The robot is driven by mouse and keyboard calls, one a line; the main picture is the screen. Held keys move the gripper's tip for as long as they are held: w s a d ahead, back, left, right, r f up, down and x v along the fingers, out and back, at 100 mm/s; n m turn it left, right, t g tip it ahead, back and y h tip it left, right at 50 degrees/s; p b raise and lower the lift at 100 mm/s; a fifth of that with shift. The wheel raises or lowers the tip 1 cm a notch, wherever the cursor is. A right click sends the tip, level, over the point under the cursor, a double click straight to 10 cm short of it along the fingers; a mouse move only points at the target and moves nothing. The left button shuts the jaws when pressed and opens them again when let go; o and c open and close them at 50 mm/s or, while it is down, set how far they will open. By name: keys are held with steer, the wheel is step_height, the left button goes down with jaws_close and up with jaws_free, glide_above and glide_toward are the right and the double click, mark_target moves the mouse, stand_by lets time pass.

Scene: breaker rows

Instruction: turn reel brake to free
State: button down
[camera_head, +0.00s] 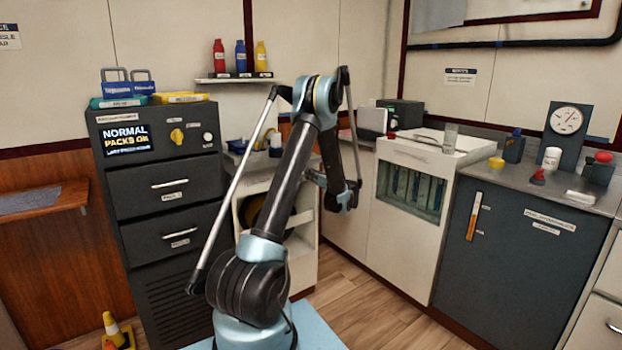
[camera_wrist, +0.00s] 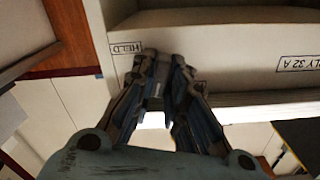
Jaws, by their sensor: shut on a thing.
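The white open-fronted cabinet (camera_head: 305,250) stands behind my arm, with a dark and yellow reel (camera_head: 258,212) inside, partly covered by my arm. My gripper (camera_wrist: 168,60) is at the cabinet's front edge in the wrist view, its fingers close together. It is shut on the reel brake, which the fingers hide almost wholly. A label reading HELD (camera_wrist: 125,48) is on the white face just left of the fingertips. In the head view my gripper (camera_head: 314,178) is small and dark by the cabinet's upper right; its grip cannot be made out there.
A dark drawer cabinet (camera_head: 160,200) stands to the left. A white cabinet (camera_head: 400,235) and a grey-doored counter (camera_head: 510,270) are to the right. A label ending in 32 A (camera_wrist: 298,64) is on the white face right of my gripper. A yellow cone (camera_head: 113,330) stands on the floor.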

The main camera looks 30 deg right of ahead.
steer(key=shift+a+f+n, duration=0.1)
steer(key=shift+n, duration=1.6)
steer(key=c, duration=1.6)
jaws_free()
steer(key=shift+w, duration=0.1)
steer(key=s+d, duration=0.1)
steer(key=s, duration=1.1)
